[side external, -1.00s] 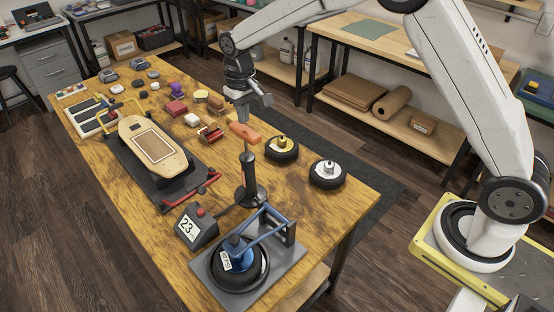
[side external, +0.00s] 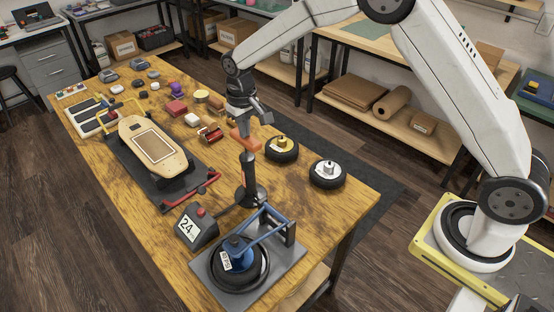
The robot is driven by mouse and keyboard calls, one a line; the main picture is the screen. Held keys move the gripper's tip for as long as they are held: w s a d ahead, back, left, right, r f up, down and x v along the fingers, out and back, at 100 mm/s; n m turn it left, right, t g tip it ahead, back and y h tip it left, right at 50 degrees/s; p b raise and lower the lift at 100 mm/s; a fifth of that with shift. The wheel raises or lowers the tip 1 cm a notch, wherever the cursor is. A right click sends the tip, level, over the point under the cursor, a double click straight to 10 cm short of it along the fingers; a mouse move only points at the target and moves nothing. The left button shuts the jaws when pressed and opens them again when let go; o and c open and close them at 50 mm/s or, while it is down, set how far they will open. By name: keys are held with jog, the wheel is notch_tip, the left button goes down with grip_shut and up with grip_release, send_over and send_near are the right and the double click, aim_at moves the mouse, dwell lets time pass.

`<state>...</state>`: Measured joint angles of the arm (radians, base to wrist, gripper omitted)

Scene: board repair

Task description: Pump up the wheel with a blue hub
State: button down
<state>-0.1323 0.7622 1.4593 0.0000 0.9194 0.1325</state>
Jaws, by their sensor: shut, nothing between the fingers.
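The wheel with a blue hub (side external: 262,276) lies flat on a grey plate (side external: 203,271), under a blue clamp frame (side external: 262,227). A white tag (side external: 226,261) sits by its hub; its print is too small to read surely. Behind it stands a black upright pump (side external: 249,180) with an orange T-handle (side external: 246,143). A gauge box (side external: 196,226) with a red button beside the pump reads 24. My gripper (side external: 244,130) is shut and empty, pointing down at the top of the handle; it appears to press on it.
Two more wheels, one with a yellow hub (side external: 281,148) and one with a white hub (side external: 327,173), lie right of the pump. A skateboard (side external: 150,148) on a black stand is to the left. Small parts crowd the far table; the right front table is mostly clear.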

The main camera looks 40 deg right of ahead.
aim_at(246, 141)
jog(key=shift+f, duration=1.9)
jog(key=shift+r, duration=4.15)
jog(key=shift+f, duration=0.2)
jog(key=shift+f, duration=3.95)
jog(key=shift+r, duration=4.1)
jog(key=shift+f, duration=0.15)
